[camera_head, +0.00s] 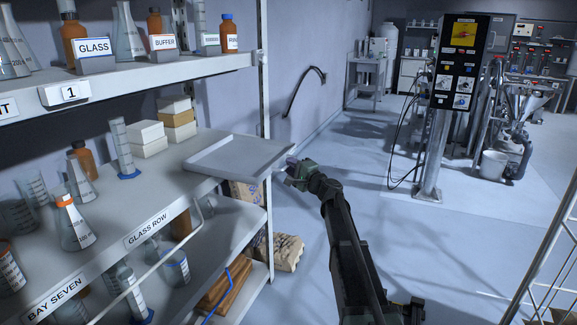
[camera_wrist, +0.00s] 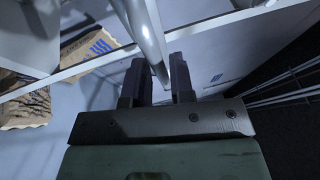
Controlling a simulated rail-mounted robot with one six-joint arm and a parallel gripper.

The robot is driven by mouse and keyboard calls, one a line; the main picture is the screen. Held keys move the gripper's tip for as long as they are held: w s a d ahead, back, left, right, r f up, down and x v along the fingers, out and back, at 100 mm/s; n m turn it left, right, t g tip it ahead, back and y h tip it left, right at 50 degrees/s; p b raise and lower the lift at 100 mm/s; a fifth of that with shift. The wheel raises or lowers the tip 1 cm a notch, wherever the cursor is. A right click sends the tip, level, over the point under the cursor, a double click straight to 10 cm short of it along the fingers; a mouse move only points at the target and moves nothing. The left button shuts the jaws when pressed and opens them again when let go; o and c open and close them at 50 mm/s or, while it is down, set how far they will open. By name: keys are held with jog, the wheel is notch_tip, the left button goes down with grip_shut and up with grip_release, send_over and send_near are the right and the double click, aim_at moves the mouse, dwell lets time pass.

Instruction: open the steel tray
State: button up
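The steel tray (camera_head: 238,156) is a shallow, empty grey tray lying on the middle shelf, its right end at the shelf's edge. My gripper (camera_head: 291,168) is just off the tray's right corner in the head view. In the wrist view, the two dark fingers of my gripper (camera_wrist: 158,88) stand apart, with a pale metal bar (camera_wrist: 144,28) running down between them. I cannot tell whether that bar belongs to the tray or whether the fingers touch it.
The middle shelf holds white boxes (camera_head: 148,138), flasks and bottles left of the tray. A shelf post (camera_head: 264,95) rises beside it. A paper sack (camera_head: 284,252) lies on the floor below. An instrument post (camera_head: 435,150) stands on the right, with clear floor between.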

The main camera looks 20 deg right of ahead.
jog(key=b+v, duration=0.1)
jog(key=v, duration=0.8)
jog(key=shift+s+d, duration=0.1)
jog(key=shift+s, duration=0.05)
jog(key=s+a+f+n+g, duration=0.4)
jog(key=s+a+f+g, duration=0.15)
jog(key=s+f, duration=0.2)
jog(key=s+a+f+n+g, duration=0.5)
jog(key=s+f+g, duration=0.1)
jog(key=s, duration=0.2)
jog(key=s+a+f+n+g+h, duration=0.25)
jog(key=s+h, duration=0.25)
jog(key=s, duration=0.5)
jog(key=s+a+f+n+g+h, duration=0.2)
jog(key=s+a+f+g+h, duration=0.15)
jog(key=s, duration=0.65)
notch_tip(320, 180, up, 23)
jog(key=w+p, duration=0.1)
jog(key=p, duration=2.2)
jog(key=shift+w+d, duration=0.15)
jog(key=shift+d, duration=0.35)
